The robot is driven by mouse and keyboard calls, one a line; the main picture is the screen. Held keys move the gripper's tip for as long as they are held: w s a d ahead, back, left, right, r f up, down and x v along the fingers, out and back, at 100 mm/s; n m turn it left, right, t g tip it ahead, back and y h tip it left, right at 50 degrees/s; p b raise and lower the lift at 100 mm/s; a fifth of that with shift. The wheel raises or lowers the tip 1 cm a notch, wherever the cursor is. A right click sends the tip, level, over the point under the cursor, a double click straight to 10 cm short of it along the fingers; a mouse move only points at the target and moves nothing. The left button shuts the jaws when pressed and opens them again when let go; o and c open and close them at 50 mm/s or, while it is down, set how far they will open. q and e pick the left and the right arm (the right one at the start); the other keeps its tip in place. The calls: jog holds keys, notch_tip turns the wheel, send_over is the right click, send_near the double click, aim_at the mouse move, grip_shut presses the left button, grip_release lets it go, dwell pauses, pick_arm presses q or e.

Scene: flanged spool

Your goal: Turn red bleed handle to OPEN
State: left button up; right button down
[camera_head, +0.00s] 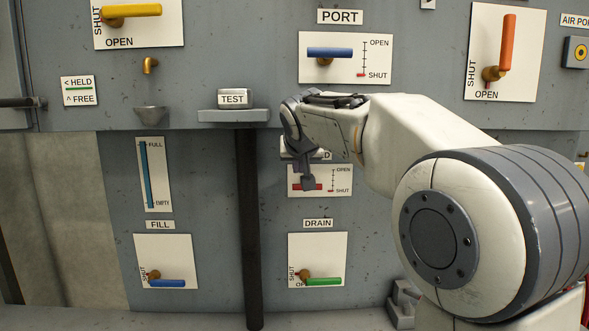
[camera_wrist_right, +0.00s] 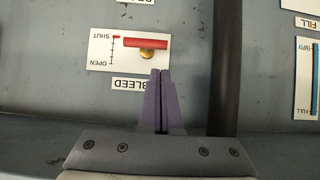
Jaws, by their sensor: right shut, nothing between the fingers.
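The red bleed handle (camera_wrist_right: 146,42) is a horizontal bar on a brass pivot (camera_wrist_right: 147,54). It sits on a white plate (camera_wrist_right: 101,50) marked OPEN and SHUT, level with the SHUT mark. The BLEED label (camera_wrist_right: 128,84) reads upside down in the right wrist view. My left gripper is not in view.
A dark vertical post (camera_head: 248,230) stands left of the bleed plate. The PORT plate (camera_head: 345,57) with a blue handle is above, and the DRAIN plate (camera_head: 318,259) with a green handle is below. A TEST button ledge (camera_head: 233,115) sticks out at upper left.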

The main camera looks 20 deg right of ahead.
jog(key=p+x, duration=0.2)
jog(key=x, duration=0.6)
